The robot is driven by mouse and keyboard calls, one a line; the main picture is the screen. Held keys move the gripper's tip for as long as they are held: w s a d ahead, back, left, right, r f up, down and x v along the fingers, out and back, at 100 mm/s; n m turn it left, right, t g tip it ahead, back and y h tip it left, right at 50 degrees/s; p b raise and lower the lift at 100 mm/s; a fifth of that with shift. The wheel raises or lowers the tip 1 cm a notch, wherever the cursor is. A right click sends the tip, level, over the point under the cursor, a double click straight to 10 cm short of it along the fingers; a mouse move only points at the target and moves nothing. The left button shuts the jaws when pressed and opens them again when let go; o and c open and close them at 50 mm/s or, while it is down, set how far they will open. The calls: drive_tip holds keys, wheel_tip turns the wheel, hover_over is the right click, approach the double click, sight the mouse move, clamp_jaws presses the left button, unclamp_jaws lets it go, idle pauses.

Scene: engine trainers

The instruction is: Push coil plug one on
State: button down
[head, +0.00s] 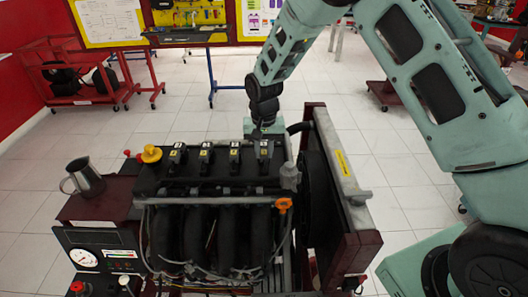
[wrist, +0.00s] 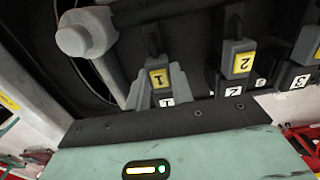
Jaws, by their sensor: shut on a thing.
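Coil plug one (wrist: 159,78) is a grey connector with a yellow label, seen between my gripper's grey fingers (wrist: 158,92) in the wrist view. My gripper (head: 264,130) is shut on it at the right end of the coil row in the head view. The white-labelled coil one (wrist: 166,101) lies right by the plug. Whether the plug is fully seated on it cannot be told. Plug two (wrist: 240,64), with a yellow 2, stands beside it at its own coil.
The black engine (head: 215,190) carries several coils in a row. An orange-yellow cap (head: 151,154) and a metal jug (head: 82,178) are at the left. A grey cylindrical fitting (wrist: 86,32) and pipe stand close beside my fingers. A radiator frame (head: 335,165) rises at the right.

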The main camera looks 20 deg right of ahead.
sight(264, 150)
drive_tip(key=c, duration=1.2)
unclamp_jaws()
drive_tip(key=shift+w, duration=0.2)
drive_tip(key=shift+r, duration=0.15)
wheel_tip(264, 150, up, 17)
drive_tip(key=b, duration=0.4)
drive_tip(key=shift+r, duration=0.1)
drive_tip(key=s+a+n+y, duration=0.1)
drive_tip(key=s+a+n, duration=0.25)
drive_tip(key=s, duration=0.65)
drive_tip(key=s+a+n, duration=0.3)
drive_tip(key=s+a, duration=0.2)
drive_tip(key=s, duration=0.4)
drive_tip(key=s+d+f+n, duration=0.1)
drive_tip(key=s+f+n, duration=0.1)
drive_tip(key=s, duration=0.6)
drive_tip(key=s+f+n, duration=0.2)
drive_tip(key=s+n, duration=0.1)
drive_tip(key=s, duration=0.5)
drive_tip(key=shift+d+f, duration=0.15)
drive_tip(key=shift+d, duration=0.25)
